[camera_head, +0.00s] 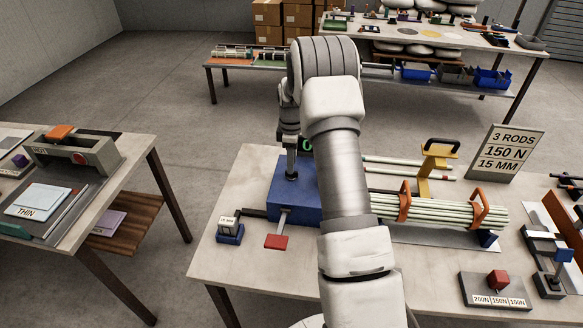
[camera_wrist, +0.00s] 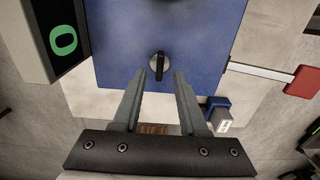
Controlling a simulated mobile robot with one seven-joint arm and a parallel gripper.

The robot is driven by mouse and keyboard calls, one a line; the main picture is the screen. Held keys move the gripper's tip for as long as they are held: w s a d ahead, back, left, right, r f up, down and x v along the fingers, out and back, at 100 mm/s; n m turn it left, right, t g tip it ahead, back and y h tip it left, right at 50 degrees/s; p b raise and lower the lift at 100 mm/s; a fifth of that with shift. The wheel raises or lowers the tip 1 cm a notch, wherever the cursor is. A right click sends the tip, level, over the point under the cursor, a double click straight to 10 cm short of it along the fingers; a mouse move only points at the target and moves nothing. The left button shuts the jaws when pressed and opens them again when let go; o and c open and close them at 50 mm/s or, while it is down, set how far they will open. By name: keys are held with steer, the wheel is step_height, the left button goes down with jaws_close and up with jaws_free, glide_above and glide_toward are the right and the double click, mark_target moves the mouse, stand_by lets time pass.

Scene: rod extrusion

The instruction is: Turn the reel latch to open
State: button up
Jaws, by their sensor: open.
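A blue box (camera_head: 285,200) stands on the near table, partly hidden by my arm. In the wrist view the blue box (camera_wrist: 205,40) has a small dark knob (camera_wrist: 157,66) on a round silver base, which looks like the latch. The knob's bar points roughly along the direction of my fingers. My gripper (camera_wrist: 160,76) is open, with its fingertips on either side of the knob's lower end. Whether they touch it I cannot tell. In the head view my gripper (camera_head: 291,174) points down over the box.
A lever with a red end (camera_head: 276,241) sticks out from the box, and a small blue block with a white label (camera_head: 230,230) stands nearby. A display with a green zero (camera_wrist: 63,41) adjoins the box. Pale rods (camera_head: 440,215) lie in an orange-clamped rack to the right.

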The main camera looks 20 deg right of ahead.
steer(key=shift+f, duration=1.5)
jaws_close()
